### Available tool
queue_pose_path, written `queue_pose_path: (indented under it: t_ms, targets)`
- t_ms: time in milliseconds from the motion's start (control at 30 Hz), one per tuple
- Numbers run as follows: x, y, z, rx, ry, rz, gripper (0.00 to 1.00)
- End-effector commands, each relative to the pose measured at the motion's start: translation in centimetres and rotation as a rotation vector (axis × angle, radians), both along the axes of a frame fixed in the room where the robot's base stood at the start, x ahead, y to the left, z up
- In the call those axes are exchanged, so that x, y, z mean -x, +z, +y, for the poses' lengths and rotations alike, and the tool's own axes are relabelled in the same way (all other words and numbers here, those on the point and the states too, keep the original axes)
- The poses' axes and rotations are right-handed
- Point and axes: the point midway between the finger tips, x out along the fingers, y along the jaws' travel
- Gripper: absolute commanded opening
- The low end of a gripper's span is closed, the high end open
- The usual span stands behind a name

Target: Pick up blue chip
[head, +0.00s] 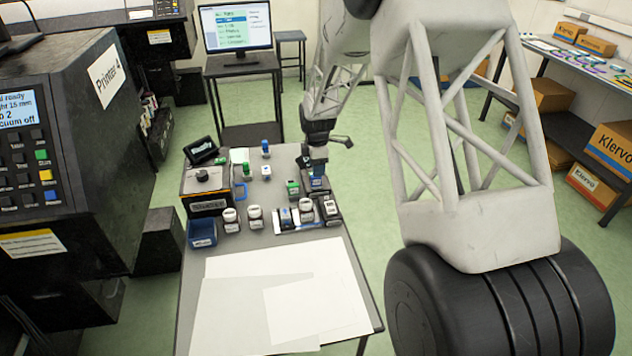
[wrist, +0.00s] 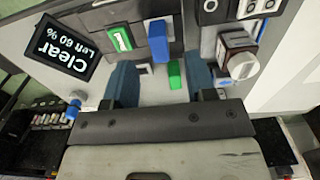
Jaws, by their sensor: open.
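In the wrist view a blue block (wrist: 158,42), which looks like the blue chip, stands ahead of my gripper (wrist: 158,66). The two blue-grey fingers are apart, one on each side, with the block roughly centred beyond the gap. A small green piece (wrist: 175,75) lies nearer, between the fingers. I see nothing held. In the head view my gripper (head: 316,172) is low over the back right of the table, among the bottles and blocks. There the chip cannot be told clearly from the blue parts at the gripper.
A green block marked 1 (wrist: 121,38) stands left of the blue block; white-capped bottles (wrist: 242,64) crowd the right. A black display (wrist: 60,55) is at left. In the head view a blue bin (head: 202,233) sits front left, and white sheets (head: 240,264) cover the flat front table.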

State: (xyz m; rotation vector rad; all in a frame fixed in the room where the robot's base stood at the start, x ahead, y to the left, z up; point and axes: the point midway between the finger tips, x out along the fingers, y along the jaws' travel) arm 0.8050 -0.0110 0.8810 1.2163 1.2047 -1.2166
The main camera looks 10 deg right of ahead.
Motion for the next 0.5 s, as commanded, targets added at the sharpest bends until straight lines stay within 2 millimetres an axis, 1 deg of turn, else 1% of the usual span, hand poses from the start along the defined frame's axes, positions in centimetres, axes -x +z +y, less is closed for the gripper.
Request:
queue_pose_path:
  t_ms: [267,367,500]
  targets:
    - [0.0,-0.3,0.0,0.000,0.000,0.001,0.51]
    - [0.0,-1.0,0.1,0.000,0.000,0.001,0.51]
    - [-0.1,-2.5,0.2,0.000,0.000,0.002,0.51]
